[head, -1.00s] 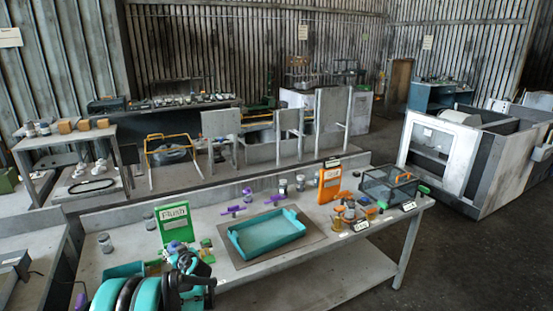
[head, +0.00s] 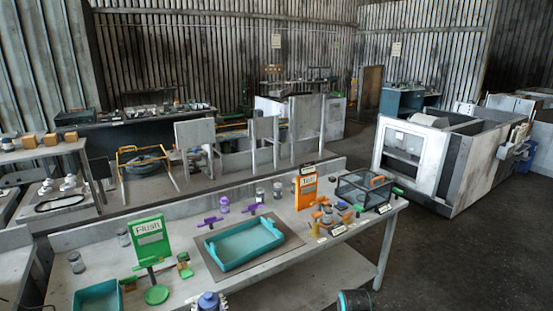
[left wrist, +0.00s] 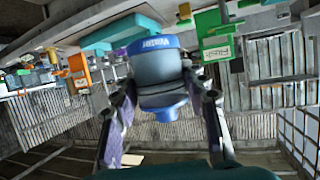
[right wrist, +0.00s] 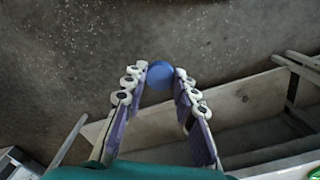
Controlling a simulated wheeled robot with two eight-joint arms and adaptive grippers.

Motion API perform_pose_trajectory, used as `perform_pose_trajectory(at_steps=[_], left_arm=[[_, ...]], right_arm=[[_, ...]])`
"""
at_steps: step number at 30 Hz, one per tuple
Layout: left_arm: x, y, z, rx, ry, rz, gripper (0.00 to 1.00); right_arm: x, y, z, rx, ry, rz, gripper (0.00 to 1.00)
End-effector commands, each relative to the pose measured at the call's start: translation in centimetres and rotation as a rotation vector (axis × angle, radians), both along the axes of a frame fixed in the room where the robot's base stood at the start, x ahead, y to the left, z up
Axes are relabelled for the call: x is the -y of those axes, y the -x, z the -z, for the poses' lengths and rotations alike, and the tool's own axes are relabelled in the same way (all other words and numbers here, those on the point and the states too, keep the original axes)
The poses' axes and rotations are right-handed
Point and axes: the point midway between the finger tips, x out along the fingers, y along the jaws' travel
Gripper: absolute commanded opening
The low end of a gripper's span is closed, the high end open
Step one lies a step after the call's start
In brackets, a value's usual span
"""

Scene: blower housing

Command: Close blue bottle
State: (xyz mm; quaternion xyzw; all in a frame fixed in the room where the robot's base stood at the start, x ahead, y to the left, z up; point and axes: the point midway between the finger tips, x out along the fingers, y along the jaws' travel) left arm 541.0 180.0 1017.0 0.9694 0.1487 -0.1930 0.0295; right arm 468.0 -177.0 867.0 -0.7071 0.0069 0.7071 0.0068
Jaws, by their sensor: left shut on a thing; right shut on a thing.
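In the left wrist view my left gripper (left wrist: 160,88) is shut on the blue bottle (left wrist: 158,68), which has a blue band marked "Water", a grey body and a narrower blue end. Its blue and white top (head: 208,301) shows at the bottom edge of the head view, in front of the bench. In the right wrist view my right gripper (right wrist: 161,72) is shut on a small round blue piece (right wrist: 160,75), which looks like a cap, held at the fingertips over the floor. It is apart from the bottle.
The bench carries a teal tray (head: 243,246), a green "Flush" sign (head: 150,238), an orange sign (head: 306,187) and a clear box (head: 365,190). A second teal tray (head: 98,297) lies at the near left. Open floor (head: 440,260) lies to the right.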

Motion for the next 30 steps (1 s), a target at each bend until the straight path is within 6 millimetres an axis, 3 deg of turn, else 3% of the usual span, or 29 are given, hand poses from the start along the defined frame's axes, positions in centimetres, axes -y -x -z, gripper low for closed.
perform_pose_trajectory(at_steps=[19,30], left_arm=[[0.4,0.2,0.2,-0.001,0.001,0.022,0.00],[4.1,-0.4,2.4,-0.003,0.005,0.271,0.00]], right_arm=[[0.1,-0.1,0.0,0.000,0.000,-0.020,0.16],[0.1,-0.1,0.0,0.000,0.000,-0.019,0.16]])
